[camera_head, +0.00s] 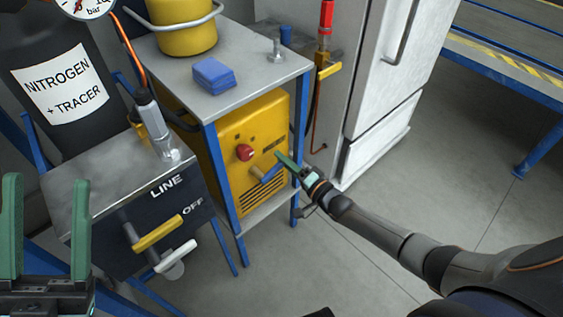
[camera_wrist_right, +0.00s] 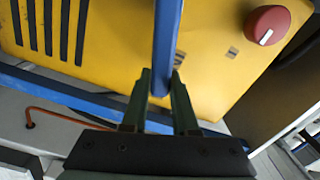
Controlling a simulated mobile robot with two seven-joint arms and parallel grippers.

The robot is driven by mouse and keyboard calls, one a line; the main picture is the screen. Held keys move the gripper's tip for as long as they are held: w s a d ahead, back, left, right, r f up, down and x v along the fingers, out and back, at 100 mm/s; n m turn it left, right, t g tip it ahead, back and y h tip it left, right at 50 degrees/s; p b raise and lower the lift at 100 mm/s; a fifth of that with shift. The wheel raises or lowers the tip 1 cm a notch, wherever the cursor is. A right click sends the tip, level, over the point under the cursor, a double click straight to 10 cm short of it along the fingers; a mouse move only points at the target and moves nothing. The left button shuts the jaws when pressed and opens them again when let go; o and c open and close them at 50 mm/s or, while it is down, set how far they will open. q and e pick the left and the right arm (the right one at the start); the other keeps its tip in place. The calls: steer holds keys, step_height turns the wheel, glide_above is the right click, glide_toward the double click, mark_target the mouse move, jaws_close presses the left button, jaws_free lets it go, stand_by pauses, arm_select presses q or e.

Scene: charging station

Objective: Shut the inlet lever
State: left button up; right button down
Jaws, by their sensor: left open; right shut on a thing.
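A blue lever (camera_head: 271,174) sticks out from the front of the yellow machine (camera_head: 229,128), below and right of a red knob. It also shows as a blue bar (camera_wrist_right: 168,40) in the right wrist view. My right gripper (camera_head: 286,163) is shut on the blue lever near its end; in the wrist view its green fingers (camera_wrist_right: 161,88) stand on both sides of the bar. No label naming the lever can be read. My left gripper (camera_head: 47,180) is open and empty at the lower left, well away from the machine.
The machine sits in a blue-legged frame under a grey top (camera_head: 240,75). The red knob (camera_head: 244,152) is close to the lever. Left stands a dark LINE/OFF panel (camera_head: 115,215) with yellow (camera_head: 157,233) and white (camera_head: 176,256) handles. Floor to the right is clear.

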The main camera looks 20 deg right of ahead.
steer(key=shift+d+f+m+b, duration=0.15)
steer(key=shift+f+m+b, duration=0.4)
steer(key=shift+f+m, duration=0.2)
arm_select(q)
steer(key=shift+w+d+f+n+y+b, duration=0.15)
steer(key=shift+f+b, duration=0.1)
steer(key=shift+f, duration=0.35)
steer(key=shift+a+f+n+y+b, duration=0.1)
steer(key=shift+f+n+b, duration=0.1)
steer(key=shift+f, duration=0.4)
steer(key=shift+w+d+f+n+y+b, duration=0.15)
steer(key=shift+f+b, duration=0.1)
steer(key=shift+f, duration=0.35)
arm_select(e)
steer(key=shift+f+m, duration=0.5)
steer(key=shift+m, duration=0.55)
arm_select(q)
steer(key=shift+a, duration=0.1)
arm_select(e)
steer(key=c, duration=0.7)
jaws_free()
